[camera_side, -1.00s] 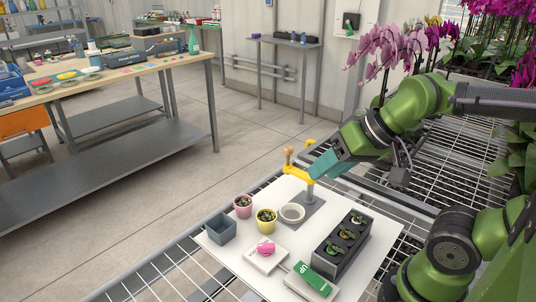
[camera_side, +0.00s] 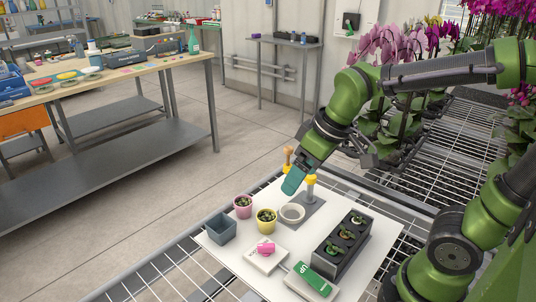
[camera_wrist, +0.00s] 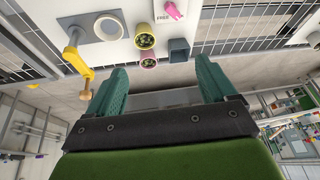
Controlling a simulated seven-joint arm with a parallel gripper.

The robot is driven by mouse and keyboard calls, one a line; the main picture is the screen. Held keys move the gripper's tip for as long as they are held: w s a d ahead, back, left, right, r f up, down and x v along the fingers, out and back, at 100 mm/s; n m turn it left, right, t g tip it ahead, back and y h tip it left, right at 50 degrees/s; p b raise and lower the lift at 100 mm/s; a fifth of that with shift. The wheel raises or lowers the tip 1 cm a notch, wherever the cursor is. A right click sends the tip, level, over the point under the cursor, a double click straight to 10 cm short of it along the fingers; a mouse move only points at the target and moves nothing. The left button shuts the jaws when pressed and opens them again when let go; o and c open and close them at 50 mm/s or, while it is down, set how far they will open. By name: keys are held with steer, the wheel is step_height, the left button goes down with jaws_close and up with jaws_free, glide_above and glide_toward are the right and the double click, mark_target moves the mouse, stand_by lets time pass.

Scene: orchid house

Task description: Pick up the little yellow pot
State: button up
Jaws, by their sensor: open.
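The little yellow pot (camera_side: 266,227) stands upright on the white board with a small green plant in it. It also shows at the top of the wrist view (camera_wrist: 139,29), beyond my fingertips. My gripper (camera_side: 290,187) is above the board, up and to the right of the yellow pot in the side view, and apart from it. In the wrist view my gripper (camera_wrist: 160,72) has its two teal fingers wide apart with nothing held between them. A pink pot (camera_side: 243,212) with a plant stands close beside the yellow pot.
A white bowl (camera_side: 292,219) and a stand with a yellow arm (camera_wrist: 76,57) are near the yellow pot.

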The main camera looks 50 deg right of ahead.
steer(key=w+f+n+g+h, duration=0.15)
steer(key=w+n, duration=0.35)
steer(key=n, duration=0.5)
steer(key=n+g+h, duration=0.1)
steer(key=n+g, duration=0.1)
steer(key=n, duration=1.4)
glide_above(267, 217)
steer(key=s+a, duration=0.2)
steer(key=f, duration=0.1)
steer(key=shift+t, duration=0.25)
steer(key=f, duration=0.5)
steer(key=w+d+f, duration=0.1)
steer(key=f, duration=0.5)
steer(key=w+f, duration=0.1)
steer(key=f, duration=0.4)
steer(key=shift+d+f, duration=0.35)
steer(key=shift+f, duration=0.05)
steer(key=c, duration=1.1)
steer(key=shift+r, duration=0.1)
steer(key=shift+c, duration=0.2)
